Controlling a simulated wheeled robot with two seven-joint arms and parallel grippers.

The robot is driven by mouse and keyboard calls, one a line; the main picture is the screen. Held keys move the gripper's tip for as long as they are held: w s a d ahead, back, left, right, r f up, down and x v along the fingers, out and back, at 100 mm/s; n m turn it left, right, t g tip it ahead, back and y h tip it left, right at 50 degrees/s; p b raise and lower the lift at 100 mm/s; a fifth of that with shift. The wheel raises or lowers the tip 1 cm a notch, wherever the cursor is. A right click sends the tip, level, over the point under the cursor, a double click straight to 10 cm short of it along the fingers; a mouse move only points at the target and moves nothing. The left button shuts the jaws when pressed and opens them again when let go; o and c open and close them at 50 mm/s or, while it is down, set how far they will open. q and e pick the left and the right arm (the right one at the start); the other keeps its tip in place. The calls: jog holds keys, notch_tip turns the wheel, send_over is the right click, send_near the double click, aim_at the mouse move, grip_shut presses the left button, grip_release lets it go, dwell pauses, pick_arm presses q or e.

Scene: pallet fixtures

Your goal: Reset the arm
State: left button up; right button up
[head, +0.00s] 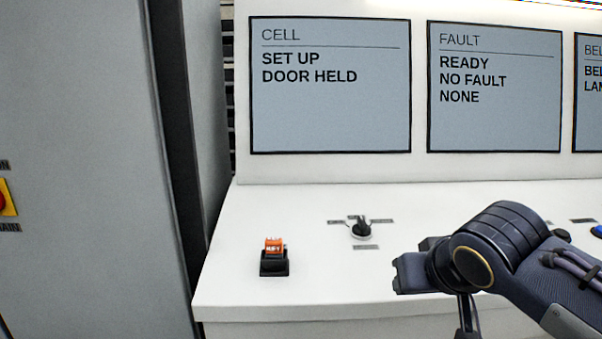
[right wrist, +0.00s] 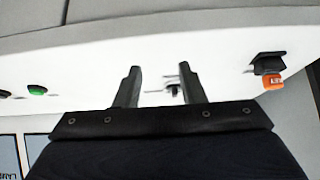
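My right arm comes in from the right of the head view, above the white console (head: 320,285). In the right wrist view its gripper (right wrist: 160,68) has two dark fingers standing well apart, with nothing held between them. A small black selector knob (head: 361,230) with label plates around it shows left of the arm. It also appears between the fingers in the right wrist view (right wrist: 172,91), on the console beyond them. The fault screen (head: 493,87) reads READY, NO FAULT, NONE. The cell screen (head: 330,85) reads SET UP, DOOR HELD. My left gripper is out of view.
An orange lettered block (head: 274,245) sits in a black holder (head: 273,265) at the console's left. A green button (right wrist: 38,91) shows in the right wrist view. A grey cabinet (head: 85,130) stands left, with a red and yellow switch (head: 6,198). The console's front left is clear.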

jog(key=s+d+f+m+g+y+p, duration=0.2)
jog(key=s+d+f+y, duration=0.1)
jog(key=s+f, duration=1.2)
jog(key=s, duration=0.3)
jog(key=shift+p, duration=0.35)
jog(key=shift+s, duration=0.1)
